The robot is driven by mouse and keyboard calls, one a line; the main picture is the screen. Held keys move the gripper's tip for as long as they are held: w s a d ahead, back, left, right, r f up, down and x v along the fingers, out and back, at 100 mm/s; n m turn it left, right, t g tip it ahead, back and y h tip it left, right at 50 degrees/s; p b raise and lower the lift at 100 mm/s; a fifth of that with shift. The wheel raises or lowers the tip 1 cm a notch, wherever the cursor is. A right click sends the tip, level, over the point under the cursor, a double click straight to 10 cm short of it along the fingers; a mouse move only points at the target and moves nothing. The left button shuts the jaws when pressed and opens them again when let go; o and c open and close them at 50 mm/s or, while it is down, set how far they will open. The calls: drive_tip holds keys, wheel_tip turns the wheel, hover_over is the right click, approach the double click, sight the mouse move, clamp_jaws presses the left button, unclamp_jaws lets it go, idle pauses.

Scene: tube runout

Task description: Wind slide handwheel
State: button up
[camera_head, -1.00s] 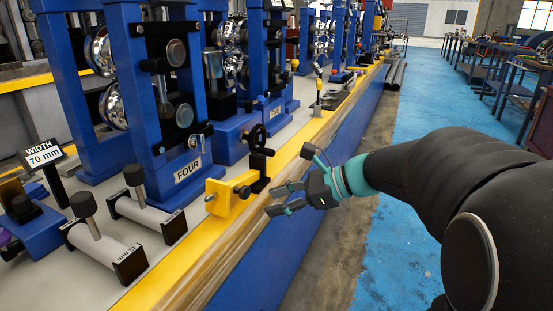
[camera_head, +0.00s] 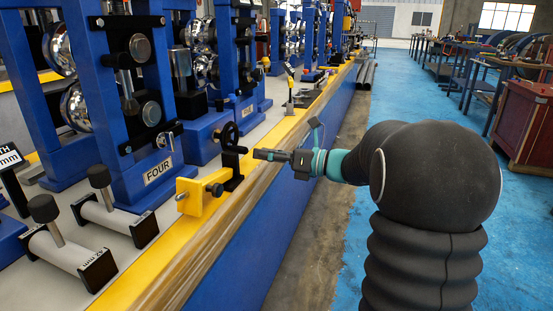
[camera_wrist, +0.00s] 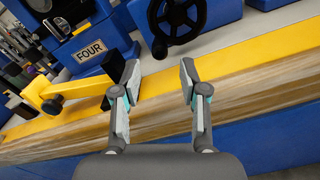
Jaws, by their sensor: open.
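The black bracket (camera_wrist: 120,66) is close to the left finger; contact cannot be told.
The yellow bench edge (camera_wrist: 255,48) runs below my fingers. Blue roll stands (camera_head: 110,165) line the bench behind the wheel. Two grey rollers with black knobs (camera_head: 115,217) lie at the left front.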

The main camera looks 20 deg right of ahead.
sight(247, 151)
drive_tip(key=b+x, duration=0.1)
drive_tip(key=x, duration=0.4)
drive_tip(key=shift+w+a+f, duration=0.1)
drive_tip(key=shift+a, duration=0.1)
drive_tip(key=shift+w+a+p, duration=0.15)
drive_tip(key=shift+p, duration=0.2)
clamp_jaws()
